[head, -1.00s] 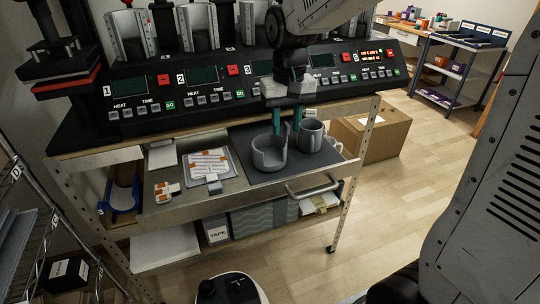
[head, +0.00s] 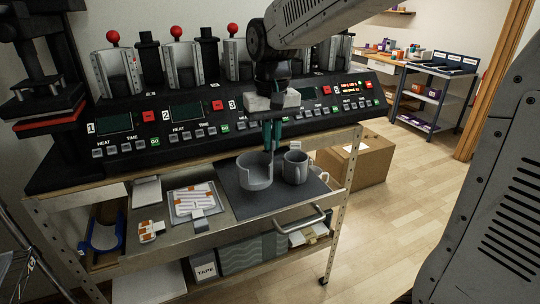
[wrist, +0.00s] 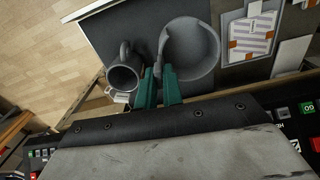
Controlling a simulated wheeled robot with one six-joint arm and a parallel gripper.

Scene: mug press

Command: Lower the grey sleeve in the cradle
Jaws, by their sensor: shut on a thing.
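The grey sleeve (head: 255,175) is a round, open-topped piece with a low cut in its front wall. It stands upright on the dark mat (head: 265,201), and shows from above in the wrist view (wrist: 197,58). I cannot make out a separate cradle around it. My gripper (head: 272,148) points down at the sleeve's right rear rim. Its teal fingers, also in the wrist view (wrist: 161,84), are close together, shut on the sleeve's wall. A grey mug (head: 296,168) stands just right of the sleeve, its handle (wrist: 125,50) visible from above.
The press panel (head: 190,128) with several screens and buttons stands right behind the mat. A tray (head: 213,214) with orange-marked sheets lies at left. A cardboard box (head: 360,160) stands on the floor at right. The mat's front is clear.

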